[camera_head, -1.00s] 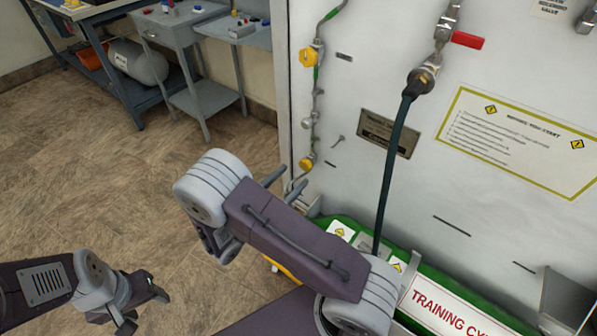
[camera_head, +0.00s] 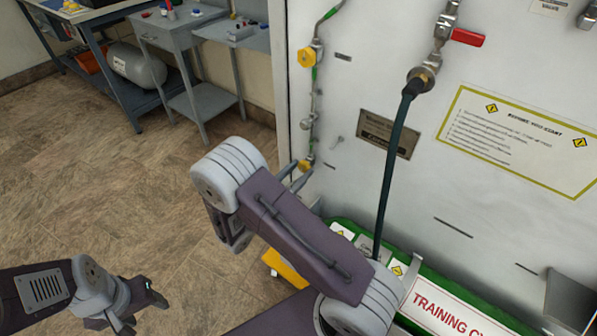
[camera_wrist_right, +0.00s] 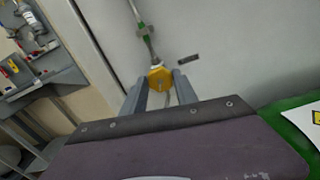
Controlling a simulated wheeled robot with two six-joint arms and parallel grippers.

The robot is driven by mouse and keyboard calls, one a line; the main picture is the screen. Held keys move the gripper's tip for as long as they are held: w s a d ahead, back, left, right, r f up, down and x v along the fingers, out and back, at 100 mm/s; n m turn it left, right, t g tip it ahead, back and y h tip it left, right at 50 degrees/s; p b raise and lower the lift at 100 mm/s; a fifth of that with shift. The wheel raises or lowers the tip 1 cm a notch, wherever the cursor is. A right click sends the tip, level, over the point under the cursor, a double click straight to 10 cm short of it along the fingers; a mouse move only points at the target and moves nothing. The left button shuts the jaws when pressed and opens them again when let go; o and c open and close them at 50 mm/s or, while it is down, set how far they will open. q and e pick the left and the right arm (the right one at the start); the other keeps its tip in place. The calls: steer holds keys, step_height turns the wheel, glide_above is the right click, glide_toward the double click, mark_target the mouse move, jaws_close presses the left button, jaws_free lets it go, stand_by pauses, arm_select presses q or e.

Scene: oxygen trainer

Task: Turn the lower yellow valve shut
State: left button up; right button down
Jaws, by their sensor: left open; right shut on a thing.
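The lower yellow valve (camera_head: 306,164) is low on the left edge of the white panel. It is partly hidden by my right gripper (camera_head: 292,172) in the head view. In the right wrist view, the yellow knob (camera_wrist_right: 160,76) sits between the two grey fingers of my right gripper (camera_wrist_right: 159,88), which is shut on it. My left gripper (camera_head: 143,307) is open and empty at the lower left, above the floor and away from the panel.
An upper yellow valve (camera_head: 306,57) sits higher on the same pipe. A dark hose (camera_head: 392,160) hangs down the panel. A grey side table (camera_head: 180,35) stands at the back left.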

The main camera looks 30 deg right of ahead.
steer(key=m, duration=0.3)
steer(key=shift+m+b, duration=0.7)
steer(key=shift+m, duration=1.1)
steer(key=c, duration=0.9)
jaws_free()
steer(key=shift+c, duration=0.2)
